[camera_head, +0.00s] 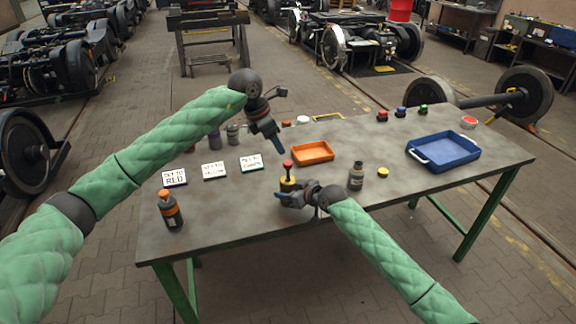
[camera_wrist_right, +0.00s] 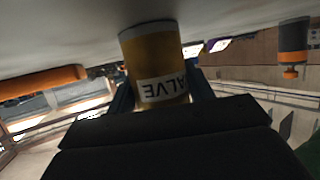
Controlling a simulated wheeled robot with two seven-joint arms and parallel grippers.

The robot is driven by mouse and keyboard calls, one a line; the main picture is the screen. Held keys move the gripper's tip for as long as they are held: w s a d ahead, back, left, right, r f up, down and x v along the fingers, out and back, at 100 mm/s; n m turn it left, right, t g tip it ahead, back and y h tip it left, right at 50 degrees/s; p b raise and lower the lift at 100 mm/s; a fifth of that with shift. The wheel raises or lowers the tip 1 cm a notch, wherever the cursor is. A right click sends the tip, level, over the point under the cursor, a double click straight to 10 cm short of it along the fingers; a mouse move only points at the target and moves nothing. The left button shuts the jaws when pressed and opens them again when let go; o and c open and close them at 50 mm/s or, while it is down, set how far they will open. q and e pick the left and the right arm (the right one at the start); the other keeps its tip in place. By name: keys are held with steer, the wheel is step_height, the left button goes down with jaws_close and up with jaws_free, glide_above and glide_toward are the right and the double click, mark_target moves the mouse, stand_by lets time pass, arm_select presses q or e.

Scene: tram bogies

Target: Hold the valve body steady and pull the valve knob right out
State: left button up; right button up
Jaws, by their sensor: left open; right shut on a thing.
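The valve body (camera_head: 287,185) is a yellow cylinder standing upright on the table near its middle. The red valve knob (camera_head: 288,164) sits above it on a dark stem. My right gripper (camera_head: 284,195) is shut on the valve body low down, from the front. In the right wrist view the yellow valve body (camera_wrist_right: 155,58), with an upside-down "VALVE" label, stands between the fingers; the knob is not visible there. My left gripper (camera_head: 279,148) is open, pointing down just above and left of the knob, apart from it.
An orange tray (camera_head: 313,152) stands just right of the knob, and a blue tray (camera_head: 443,150) farther right. A grey bottle (camera_head: 355,177) and yellow cap (camera_head: 383,172) are beside my right arm. Sign cards (camera_head: 214,170) and an orange-topped bottle (camera_head: 170,210) are on the left.

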arm_select(q)
steer(key=shift+v, duration=1.8)
arm_select(e)
steer(key=o, duration=1.1)
